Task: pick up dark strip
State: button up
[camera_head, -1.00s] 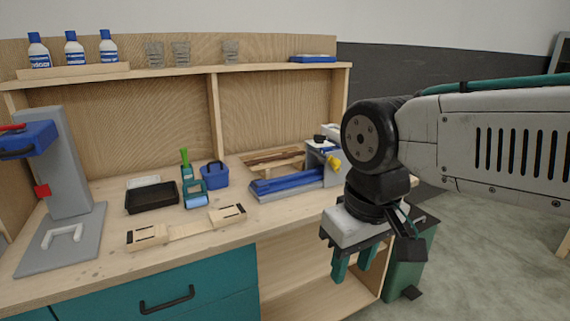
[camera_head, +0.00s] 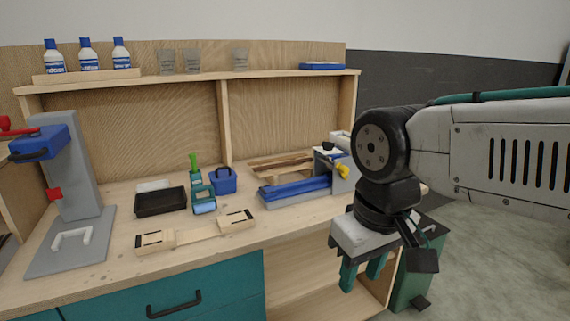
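A dark brown strip (camera_head: 284,163) lies in or on a light wooden frame at the back of the workbench, left of the blue and grey vise-like machine. It is small in view, and the machine hides part of the frame's right end. My gripper (camera_head: 362,273) points down in front of the bench's right end, to the right of and nearer than the strip. Its two green fingers are apart, with nothing visible between them.
The blue and grey machine (camera_head: 300,188) stands on the bench between my gripper and the strip. A blue box (camera_head: 222,182), a black tray (camera_head: 160,202) and light wooden pieces (camera_head: 196,233) lie to the left. A green bin (camera_head: 415,268) stands beside the bench.

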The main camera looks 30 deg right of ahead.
aim_at(261, 169)
jog(key=u, duration=0.05)
jog(key=k, duration=0.45)
jog(key=z, duration=1)
jog(key=i, duration=1.6)
jog(key=u, duration=0.5)
jog(key=i, duration=0.6)
jog(key=u, duration=0.45)
